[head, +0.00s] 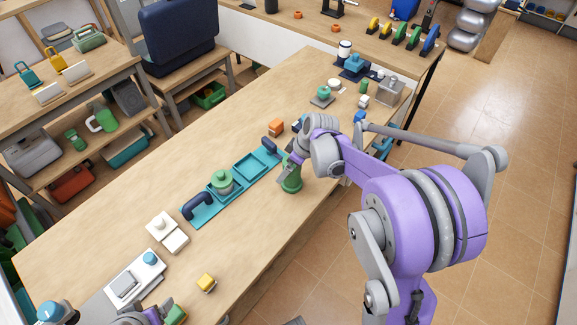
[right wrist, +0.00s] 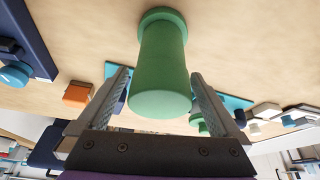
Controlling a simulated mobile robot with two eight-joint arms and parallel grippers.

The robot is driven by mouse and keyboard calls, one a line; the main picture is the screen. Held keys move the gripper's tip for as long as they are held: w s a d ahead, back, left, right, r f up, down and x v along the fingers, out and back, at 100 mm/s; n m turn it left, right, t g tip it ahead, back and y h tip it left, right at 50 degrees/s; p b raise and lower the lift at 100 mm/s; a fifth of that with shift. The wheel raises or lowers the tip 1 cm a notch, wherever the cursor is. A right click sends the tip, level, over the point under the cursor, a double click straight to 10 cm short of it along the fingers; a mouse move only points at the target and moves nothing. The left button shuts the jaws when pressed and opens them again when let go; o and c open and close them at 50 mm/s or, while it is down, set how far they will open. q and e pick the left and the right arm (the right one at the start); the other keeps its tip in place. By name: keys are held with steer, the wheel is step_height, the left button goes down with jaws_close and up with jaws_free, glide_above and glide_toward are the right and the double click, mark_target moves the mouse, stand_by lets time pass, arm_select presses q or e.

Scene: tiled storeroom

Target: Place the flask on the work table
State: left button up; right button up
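The green flask (head: 292,183) stands near the front edge of the wooden work table (head: 125,205). In the right wrist view the flask (right wrist: 161,68) is a smooth cylinder with a wider rim at its table end. My right gripper (head: 290,163) is at its upper part. In the right wrist view my right gripper's fingers (right wrist: 161,75) lie either side of the flask, with narrow gaps showing, so it looks open around it. Whether the base fully touches the table is hard to tell. My left gripper (head: 150,317) is cut off at the bottom edge.
A teal tray (head: 200,213) with a green lidded jar (head: 222,181) lies beside the flask. White blocks (head: 168,231), a yellow block (head: 206,282) and an orange block (head: 276,127) are on the table. Bare tabletop lies left of the tray.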

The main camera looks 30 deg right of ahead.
arm_select(q)
steer(key=shift+r, duration=0.2)
arm_select(e)
steer(key=shift+r, duration=0.25)
arm_select(q)
steer(key=shift+w+r+p, duration=0.2)
steer(key=shift+r+p, duration=0.35)
steer(key=shift+p, duration=0.1)
arm_select(e)
steer(key=v, duration=1.2)
steer(key=s+a+f+m+h, duration=0.1)
steer(key=s+a+f+m, duration=0.1)
steer(key=s+a, duration=0.4)
steer(key=s+a+f+m+t+h, duration=0.1)
steer(key=s+a+f+m, duration=0.2)
steer(key=s, duration=0.9)
steer(key=a+m, duration=0.1)
steer(key=a, duration=0.2)
steer(key=shift+s+f+m+t, duration=0.3)
steer(key=shift+f+m, duration=0.05)
steer(key=shift+m, duration=0.05)
